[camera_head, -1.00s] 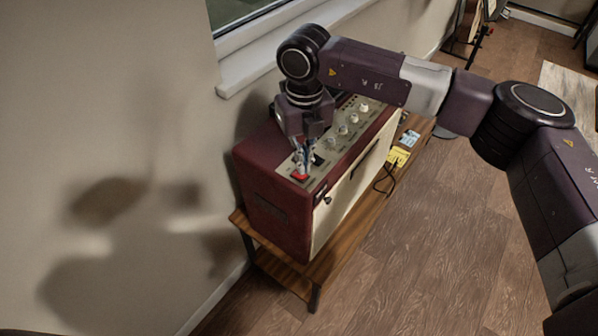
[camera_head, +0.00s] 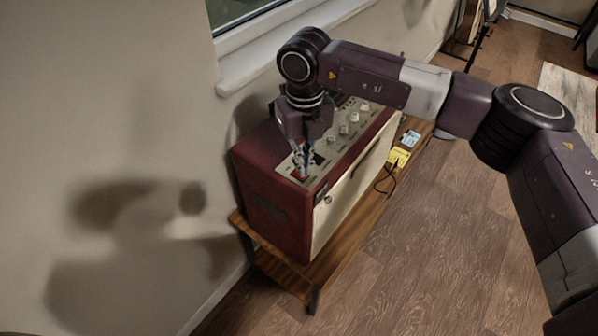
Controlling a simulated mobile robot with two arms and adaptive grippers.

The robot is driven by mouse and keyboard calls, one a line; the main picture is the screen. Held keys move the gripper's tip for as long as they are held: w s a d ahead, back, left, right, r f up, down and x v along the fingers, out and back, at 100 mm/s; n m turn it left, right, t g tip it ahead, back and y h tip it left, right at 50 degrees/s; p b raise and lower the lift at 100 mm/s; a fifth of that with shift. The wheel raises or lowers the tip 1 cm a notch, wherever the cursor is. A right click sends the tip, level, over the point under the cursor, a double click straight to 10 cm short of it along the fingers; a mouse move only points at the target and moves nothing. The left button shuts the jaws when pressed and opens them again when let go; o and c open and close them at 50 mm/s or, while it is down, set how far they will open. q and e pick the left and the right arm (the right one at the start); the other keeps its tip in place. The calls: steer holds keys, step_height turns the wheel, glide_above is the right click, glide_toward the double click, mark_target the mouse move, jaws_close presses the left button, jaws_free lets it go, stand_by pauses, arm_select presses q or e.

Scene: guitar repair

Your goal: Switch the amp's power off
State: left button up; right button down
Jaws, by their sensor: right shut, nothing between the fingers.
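The amp (camera_head: 268,206) is a dark red box with a cream front, standing on a wooden bench. Its top panel (camera_head: 345,143) carries several pale knobs and a red power switch (camera_head: 300,175) at the near end. The switch looks dark red, and the fingers partly hide it. My right gripper (camera_head: 303,170) points down with its fingers shut and empty, right at the switch. I cannot tell whether the fingertips touch it. My left gripper is not in view.
The wooden bench (camera_head: 345,240) runs along the wall below the window sill (camera_head: 285,40). A yellow pedal (camera_head: 398,157) and a pale blue pedal (camera_head: 411,138) sit on it beyond the amp, with a black cable. The floor to the right is clear.

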steer(key=shift+f+b, duration=0.45)
steer(key=shift+f, duration=0.1)
steer(key=shift+s+r, duration=0.1)
steer(key=shift+r+p, duration=0.4)
steer(key=shift+r, duration=0.4)
steer(key=shift+r+p, duration=0.9)
steer(key=shift+r, duration=1.75)
